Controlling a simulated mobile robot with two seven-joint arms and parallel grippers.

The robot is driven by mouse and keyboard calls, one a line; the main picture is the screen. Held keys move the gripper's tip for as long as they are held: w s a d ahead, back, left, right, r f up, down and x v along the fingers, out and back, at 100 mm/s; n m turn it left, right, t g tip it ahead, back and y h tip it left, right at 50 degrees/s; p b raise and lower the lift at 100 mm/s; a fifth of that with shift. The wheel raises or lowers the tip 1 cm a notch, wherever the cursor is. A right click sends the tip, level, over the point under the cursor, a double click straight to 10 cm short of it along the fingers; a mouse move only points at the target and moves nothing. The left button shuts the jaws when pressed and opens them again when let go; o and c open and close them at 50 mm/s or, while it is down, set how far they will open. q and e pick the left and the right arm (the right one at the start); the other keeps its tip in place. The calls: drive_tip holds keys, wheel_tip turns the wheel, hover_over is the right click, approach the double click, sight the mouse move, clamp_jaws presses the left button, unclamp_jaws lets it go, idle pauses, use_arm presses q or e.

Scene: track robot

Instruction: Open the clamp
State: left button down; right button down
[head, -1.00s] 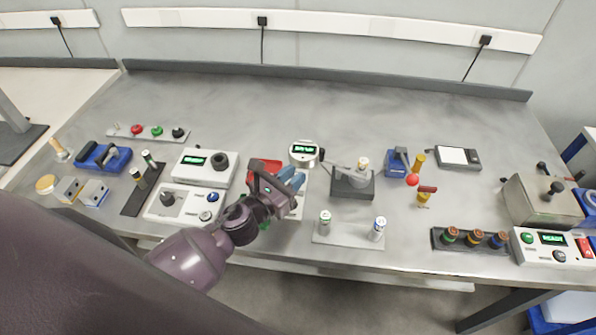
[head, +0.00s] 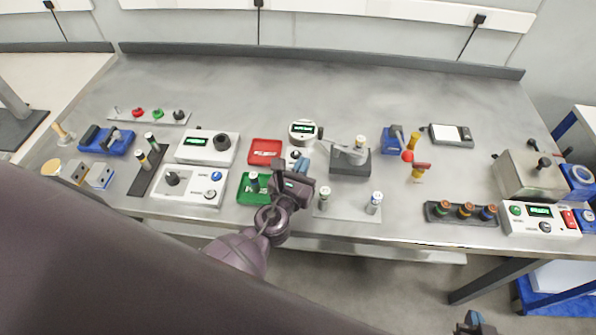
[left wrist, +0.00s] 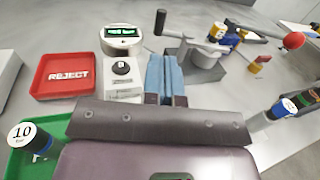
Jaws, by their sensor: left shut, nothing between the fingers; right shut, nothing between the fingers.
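The clamp seems to be the blue-based device (head: 390,146) right of centre in the head view, with a grey lever and a red ball (head: 407,156) at its end. The red ball also shows in the left wrist view (left wrist: 293,41), at the upper right; the base is partly hidden there. My left gripper (head: 303,166) is shut and empty, left of the clamp and apart from it. Its blue fingers show in the left wrist view (left wrist: 165,76). My right gripper (head: 474,322) is shut at the bottom edge of the head view, in front of the bench.
A grey fixture (head: 350,167) bearing an upright cylinder stands between my left gripper and the clamp. A red tray (head: 264,146), a green tray (head: 245,194) and a round gauge (head: 303,127) are nearby. A yellow-and-red-handled item (head: 419,172) stands close to the clamp. The rear bench is clear.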

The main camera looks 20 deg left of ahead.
sight(319, 134)
use_arm(q)
drive_tip(key=w, duration=0.8)
drive_tip(key=shift+w, duration=0.5)
use_arm(e)
drive_tip(key=shift+s, duration=0.35)
use_arm(q)
drive_tip(key=shift+a, duration=0.1)
use_arm(e)
drive_tip(key=shift+w+r, duration=0.1)
drive_tip(key=shift+w, duration=0.15)
